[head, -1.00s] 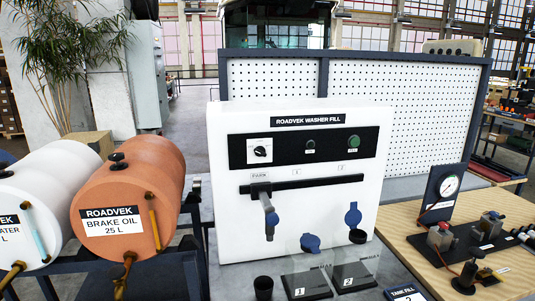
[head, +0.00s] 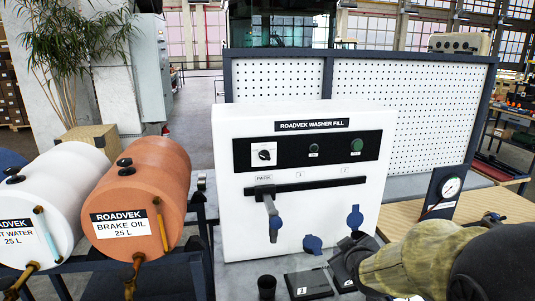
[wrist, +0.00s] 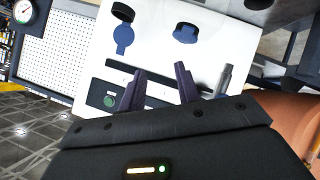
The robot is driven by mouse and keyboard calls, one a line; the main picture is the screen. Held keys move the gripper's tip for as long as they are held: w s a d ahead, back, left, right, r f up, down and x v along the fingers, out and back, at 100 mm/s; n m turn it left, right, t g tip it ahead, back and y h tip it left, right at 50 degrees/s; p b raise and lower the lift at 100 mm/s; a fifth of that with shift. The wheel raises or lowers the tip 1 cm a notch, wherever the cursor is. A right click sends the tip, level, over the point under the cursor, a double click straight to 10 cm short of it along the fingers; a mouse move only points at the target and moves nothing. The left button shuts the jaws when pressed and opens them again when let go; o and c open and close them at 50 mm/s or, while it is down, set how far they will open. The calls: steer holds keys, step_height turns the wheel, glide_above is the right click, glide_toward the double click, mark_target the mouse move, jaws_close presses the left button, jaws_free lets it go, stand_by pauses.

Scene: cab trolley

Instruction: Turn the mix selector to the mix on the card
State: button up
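The mix selector (head: 264,154) is a small black knob on a white square plate, at the left of the black panel on the white washer fill machine (head: 235,225). Its marks are too small to read. My gripper (head: 347,260) is in front of the machine's lower right, below and right of the selector and apart from it. In the wrist view my gripper (wrist: 160,70) has its two dark fingers spread with nothing between them. The selector is not visible in the wrist view. I cannot make out a card showing the mix.
A grey spout (head: 272,215) hangs from the slotted rail under the panel. Blue caps (head: 354,217) are on the machine's front. A black cup (head: 267,287) and a numbered black stand (head: 307,285) are below. An orange brake oil drum (head: 150,190) stands left.

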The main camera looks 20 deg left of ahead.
mark_target(266, 158)
steer(key=w+a+r+n+t+y+p, duration=0.1)
steer(key=a+r+n+t+y, duration=0.1)
steer(key=a+r, duration=0.4)
steer(key=w+a+r+n+t+y+p, duration=0.1)
steer(key=a+r+n+y, duration=0.3)
steer(key=a, duration=0.8)
step_height(266, 158, up, 3)
steer(key=shift+r+n+t, duration=0.15)
steer(key=shift+n+t, duration=0.35)
steer(key=shift+n, duration=0.5)
steer(key=shift+a, duration=0.1)
steer(key=p+x, duration=0.8)
steer(key=x, duration=0.7)
steer(key=shift+w+a+r, duration=0.15)
steer(key=shift+w+r, duration=0.05)
steer(key=shift+w, duration=0.15)
steer(key=shift+p+x, duration=0.35)
steer(key=shift+x, duration=0.4)
steer(key=shift+f, duration=0.15)
jaws_close()
